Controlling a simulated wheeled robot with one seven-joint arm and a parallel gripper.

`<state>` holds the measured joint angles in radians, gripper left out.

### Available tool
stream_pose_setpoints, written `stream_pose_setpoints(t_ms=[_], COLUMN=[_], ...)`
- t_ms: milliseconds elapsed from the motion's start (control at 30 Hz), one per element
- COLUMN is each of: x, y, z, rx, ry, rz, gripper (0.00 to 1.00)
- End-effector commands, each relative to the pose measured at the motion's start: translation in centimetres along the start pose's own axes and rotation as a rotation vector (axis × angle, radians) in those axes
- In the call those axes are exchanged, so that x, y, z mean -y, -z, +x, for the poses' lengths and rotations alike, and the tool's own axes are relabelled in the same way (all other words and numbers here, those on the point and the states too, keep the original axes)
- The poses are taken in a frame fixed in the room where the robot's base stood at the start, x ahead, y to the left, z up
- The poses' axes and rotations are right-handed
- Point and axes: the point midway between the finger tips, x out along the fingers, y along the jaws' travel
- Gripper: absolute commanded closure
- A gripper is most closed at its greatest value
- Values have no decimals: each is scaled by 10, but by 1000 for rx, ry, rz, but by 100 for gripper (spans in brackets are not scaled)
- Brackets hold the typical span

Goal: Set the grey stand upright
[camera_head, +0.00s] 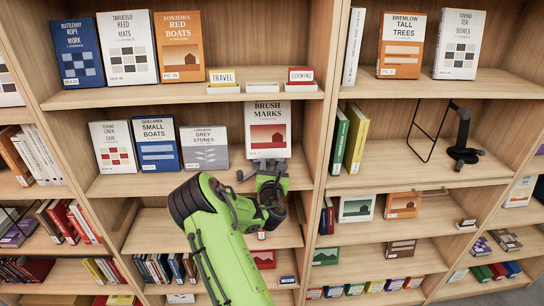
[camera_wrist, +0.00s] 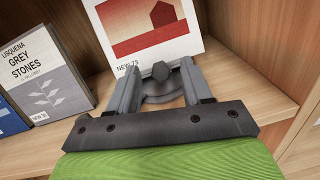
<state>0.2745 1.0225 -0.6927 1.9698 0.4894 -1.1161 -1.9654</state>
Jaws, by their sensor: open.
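A grey stand (camera_wrist: 162,88) shows in the wrist view between the fingers of my gripper (camera_wrist: 158,70). I see a rounded grey part and a darker knob above it, low on the shelf in front of the book Brush Marks. Its full shape and tilt are hidden by my gripper. In the head view my gripper (camera_head: 263,166) reaches to the front of the shelf below that book. Its jaws are open, with one finger on each side of the stand. I cannot tell whether they touch it.
Brush Marks (camera_head: 268,130) stands just behind my gripper, with Grey Stones (camera_head: 205,149) to the left. A wooden divider (camera_head: 322,120) is close on the right. On the shelf beyond it are a dark stand (camera_head: 463,140) and a wire frame (camera_head: 428,130).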

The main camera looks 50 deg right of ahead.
Motion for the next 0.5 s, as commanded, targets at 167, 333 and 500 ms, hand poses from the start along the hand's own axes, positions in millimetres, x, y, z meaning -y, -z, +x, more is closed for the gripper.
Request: stream_pose_setpoints(t_ms=[167, 333, 500], x=[0, 0, 0], y=[1, 2, 2], z=[11, 11, 11], rx=[-2, -2, -2], ry=[0, 0, 0], rz=[0, 0, 0], gripper=[50, 50, 73])
